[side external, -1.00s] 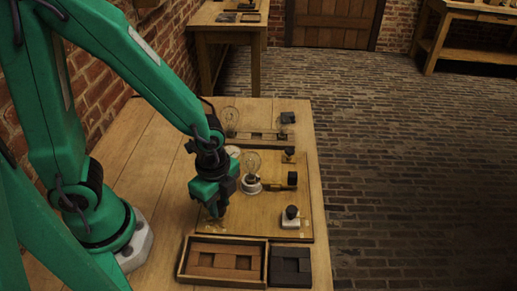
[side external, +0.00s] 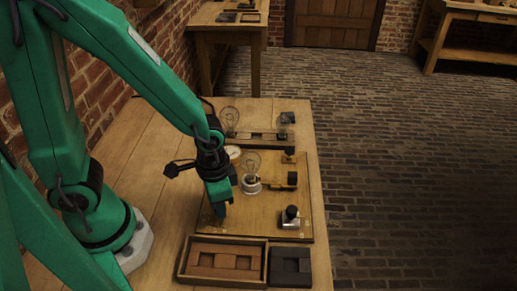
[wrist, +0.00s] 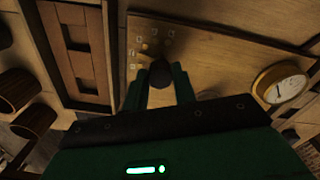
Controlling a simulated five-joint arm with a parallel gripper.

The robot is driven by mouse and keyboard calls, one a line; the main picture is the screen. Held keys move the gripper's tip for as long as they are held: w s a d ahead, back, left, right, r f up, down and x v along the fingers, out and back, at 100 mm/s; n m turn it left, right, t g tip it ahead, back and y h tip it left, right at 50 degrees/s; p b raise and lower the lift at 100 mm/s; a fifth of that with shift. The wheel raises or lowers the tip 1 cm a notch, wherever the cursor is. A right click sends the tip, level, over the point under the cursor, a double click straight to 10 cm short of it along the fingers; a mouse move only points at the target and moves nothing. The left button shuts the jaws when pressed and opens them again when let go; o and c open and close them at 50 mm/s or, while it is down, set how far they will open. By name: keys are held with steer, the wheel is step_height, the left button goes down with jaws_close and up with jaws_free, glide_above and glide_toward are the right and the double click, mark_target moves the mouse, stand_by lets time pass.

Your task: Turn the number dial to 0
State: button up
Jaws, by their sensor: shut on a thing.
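The number dial has a dark round knob (wrist: 160,74) on the wooden board (wrist: 205,55). Several small pale number labels curve around one side of it in the wrist view, too small to read surely. My gripper (wrist: 160,90) is shut on the knob, with one green finger on each side. In the side view my gripper (side external: 222,212) reaches down to the near left part of the board, hiding the knob. I cannot tell which number the dial points at.
A bulb (side external: 252,168) and a round white-faced gauge (wrist: 288,89) stand close by on the board. A black-knobbed switch (side external: 291,215) is at right. A wooden tray (side external: 182,262) and a dark block (side external: 290,266) lie in front.

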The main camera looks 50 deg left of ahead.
steer(key=n, duration=0.6)
steer(key=shift+n, duration=0.3)
stand_by(0.4)
steer(key=o, duration=1)
steer(key=shift+r, duration=0.1)
steer(key=shift+r, duration=3.85)
